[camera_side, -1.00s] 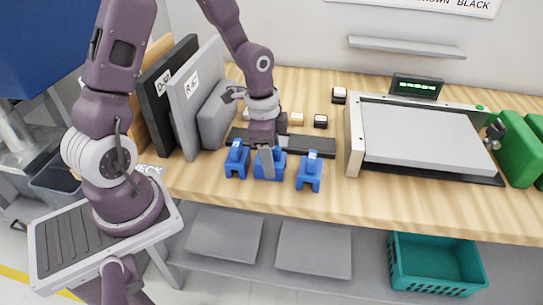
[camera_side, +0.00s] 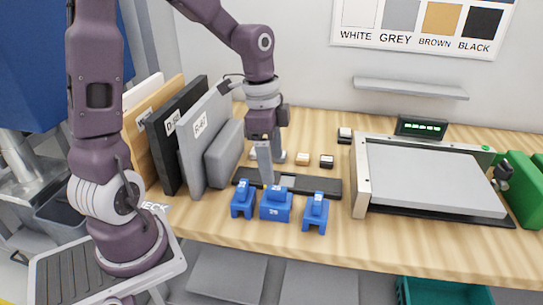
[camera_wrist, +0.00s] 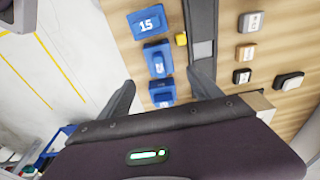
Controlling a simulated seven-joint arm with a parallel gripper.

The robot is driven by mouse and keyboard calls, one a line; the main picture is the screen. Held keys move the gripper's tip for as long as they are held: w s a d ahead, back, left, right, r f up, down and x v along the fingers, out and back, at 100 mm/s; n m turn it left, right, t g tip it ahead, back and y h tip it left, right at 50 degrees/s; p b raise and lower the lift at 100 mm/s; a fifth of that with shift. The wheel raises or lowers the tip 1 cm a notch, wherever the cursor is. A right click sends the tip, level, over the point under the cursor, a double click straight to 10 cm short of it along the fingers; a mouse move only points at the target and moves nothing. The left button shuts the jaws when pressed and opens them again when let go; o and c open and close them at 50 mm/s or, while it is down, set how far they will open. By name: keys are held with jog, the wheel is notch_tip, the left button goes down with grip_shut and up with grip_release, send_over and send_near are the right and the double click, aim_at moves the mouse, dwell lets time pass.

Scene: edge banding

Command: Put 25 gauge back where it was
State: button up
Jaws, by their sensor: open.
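Three blue gauges stand in a row near the table's front edge. The middle one, marked 25 (camera_side: 276,207), is wider in the side view and stands upright between the left gauge (camera_side: 242,202) and the right gauge (camera_side: 316,213). My gripper (camera_side: 266,174) is open and empty, its fingers pointing down just above and behind the 25 gauge. In the wrist view the 15 gauge (camera_wrist: 147,24) is at the top, another blue gauge (camera_wrist: 158,59) below it, and a third (camera_wrist: 162,93) between my gripper's fingers (camera_wrist: 160,78). The labels on those two are hard to read.
A long dark plate (camera_side: 322,187) lies right behind the gauges. Small colour blocks (camera_side: 303,159) sit behind it. Upright panels (camera_side: 206,145) stand at left, a grey-topped machine (camera_side: 430,180) at right.

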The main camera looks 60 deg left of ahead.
jog(key=shift+s+r, duration=0.1)
jog(key=shift+r, duration=0.4)
jog(key=s+d+r+n+t, duration=0.2)
jog(key=s+r+n, duration=0.2)
jog(key=s, duration=0.3)
jog(key=s+d+r+n+t+y, duration=0.1)
jog(key=s+d+r+n+t, duration=0.1)
jog(key=s, duration=0.6)
notch_tip(320, 180, up, 3)
jog(key=d+n, duration=0.1)
jog(key=n, duration=0.2)
jog(key=shift+s+t, duration=0.3)
